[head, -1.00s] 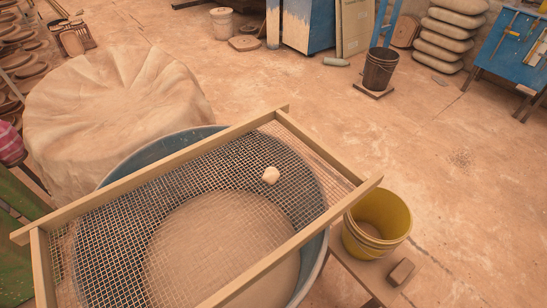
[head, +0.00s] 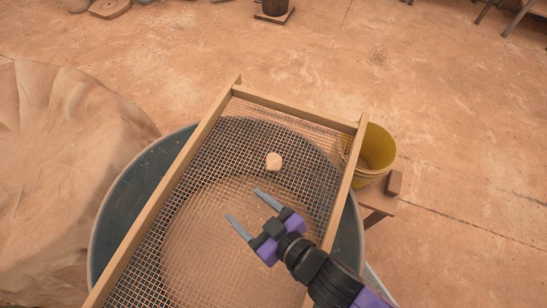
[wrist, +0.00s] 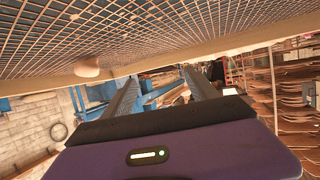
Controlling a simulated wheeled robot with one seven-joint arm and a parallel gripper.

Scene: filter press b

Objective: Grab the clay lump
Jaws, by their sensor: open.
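The clay lump (head: 274,160) is small, pale and rounded. It rests on the wire mesh of a wooden-framed sieve (head: 205,133), toward the far end. My gripper (head: 244,204) is over the mesh, open and empty, nearer to me than the lump and slightly left of it. The fingers point up and left in the head view, and the lump is beyond them, apart from both. In the wrist view, which looks upside down, the lump (wrist: 88,67) appears left of my open fingers (wrist: 160,76), against the mesh.
The sieve lies across a round blue-grey tub (head: 137,190). A yellow bucket (head: 376,148) and a brown block (head: 394,183) stand on a small bench at the right. A cloth-covered mound (head: 60,170) is at the left.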

